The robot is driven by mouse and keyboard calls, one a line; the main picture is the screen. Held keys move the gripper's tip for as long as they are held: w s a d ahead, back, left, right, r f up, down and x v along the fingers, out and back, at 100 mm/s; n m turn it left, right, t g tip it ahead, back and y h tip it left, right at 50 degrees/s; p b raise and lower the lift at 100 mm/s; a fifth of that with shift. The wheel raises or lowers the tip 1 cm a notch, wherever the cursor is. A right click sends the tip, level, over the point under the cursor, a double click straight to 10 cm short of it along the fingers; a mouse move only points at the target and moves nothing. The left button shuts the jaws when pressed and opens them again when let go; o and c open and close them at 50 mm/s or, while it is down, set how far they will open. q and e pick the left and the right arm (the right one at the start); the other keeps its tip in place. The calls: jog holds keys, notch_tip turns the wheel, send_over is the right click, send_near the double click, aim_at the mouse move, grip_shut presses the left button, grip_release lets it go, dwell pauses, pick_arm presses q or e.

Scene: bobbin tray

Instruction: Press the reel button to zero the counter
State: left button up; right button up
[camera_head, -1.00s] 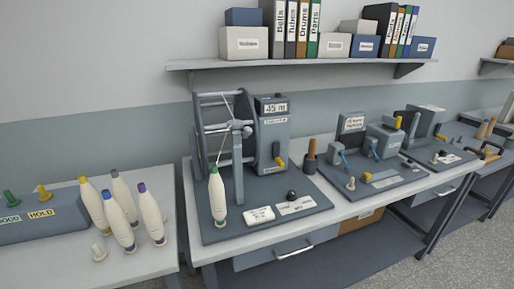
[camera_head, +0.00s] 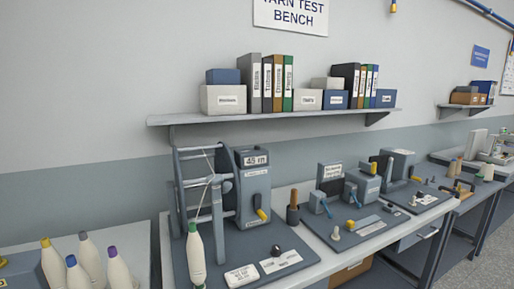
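The reel (camera_head: 200,190) stands on its grey base at the middle left of the bench. The grey counter unit (camera_head: 255,190) beside it has a display (camera_head: 255,160) that seems to read 45 m, with a yellow knob (camera_head: 262,215) low on its front. A small dark round button (camera_head: 276,250) sits on the base in front of the unit, beside a white label. A white bobbin with a green tip (camera_head: 195,255) stands in front of the reel, a thread running up from it. Neither of my grippers is in view.
Several bobbins with coloured tips (camera_head: 88,262) stand on the table at lower left. A wooden-handled tool (camera_head: 294,204) stands right of the counter unit. Other test devices (camera_head: 362,188) line the bench to the right. A shelf (camera_head: 280,114) with binders and boxes hangs above.

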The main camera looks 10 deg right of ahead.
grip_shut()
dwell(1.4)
